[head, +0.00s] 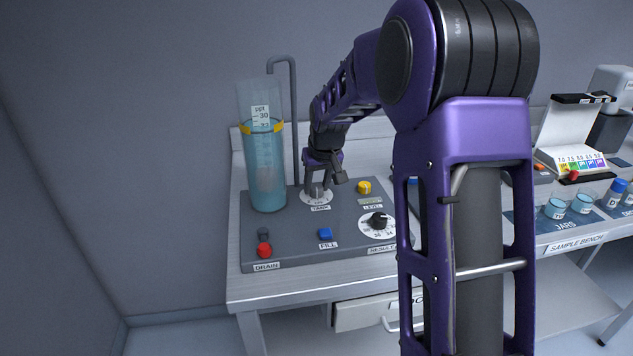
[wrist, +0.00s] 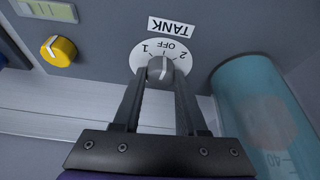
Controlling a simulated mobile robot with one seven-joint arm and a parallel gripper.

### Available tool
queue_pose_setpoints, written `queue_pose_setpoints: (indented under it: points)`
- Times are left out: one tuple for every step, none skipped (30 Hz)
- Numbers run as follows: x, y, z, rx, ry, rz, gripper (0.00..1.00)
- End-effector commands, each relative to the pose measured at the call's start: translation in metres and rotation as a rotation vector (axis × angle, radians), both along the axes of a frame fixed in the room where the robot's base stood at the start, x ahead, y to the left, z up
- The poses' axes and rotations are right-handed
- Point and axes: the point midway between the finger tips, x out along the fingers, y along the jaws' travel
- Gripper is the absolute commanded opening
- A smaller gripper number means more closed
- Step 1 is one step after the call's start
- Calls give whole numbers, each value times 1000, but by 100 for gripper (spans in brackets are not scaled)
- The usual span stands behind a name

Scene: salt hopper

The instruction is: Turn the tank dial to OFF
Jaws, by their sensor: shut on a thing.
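The tank dial is a grey knob on a round white plate marked 1, OFF and 2; it shows in the wrist view (wrist: 161,70), upside down under its TANK label (wrist: 171,27). The knob's white line points up the picture, roughly at OFF. My gripper (wrist: 161,82) is shut on the knob, with one finger on each side. In the head view my gripper (head: 318,188) reaches down onto the dial plate (head: 316,200) at the back of the grey panel, hiding most of the knob.
A tall clear tank (head: 265,170) of blue liquid stands left of the dial. A yellow knob (head: 364,187), a black RESULT dial (head: 377,220), a blue FILL button (head: 325,234) and a red DRAIN knob (head: 264,250) share the panel. A sample bench with jars (head: 556,208) is at right.

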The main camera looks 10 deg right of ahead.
Motion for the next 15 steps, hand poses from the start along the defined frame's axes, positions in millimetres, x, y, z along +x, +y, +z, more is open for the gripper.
queue_pose_setpoints:
  points:
    - [0, -1, 1, 1, 1, 19, 0]
    - [0, -1, 1, 0, 1, 30, 0]
    - [0, -1, 1, 0, 1, 43, 0]
    - [0, -1, 0, 1, 1, 52, 0]
    - [0, -1, 0, 1, 1, 61, 0]
    - [0, -1, 0, 0, 1, 70, 0]
    - [0, -1, 0, 0, 1, 76, 0]
    - [0, 0, 0, 0, 1, 81, 0]
    - [0, 0, 0, -1, 1, 87, 0]
    - [0, -1, 0, 0, 1, 90, 0]
    - [0, -1, 0, -1, 1, 92, 0]
    - [0, -1, 0, -1, 1, 93, 0]
    - [0, -1, 0, -1, 1, 94, 0]
    - [0, -1, 0, -1, 1, 95, 0]
    - [0, -1, 0, -1, 1, 95, 0]
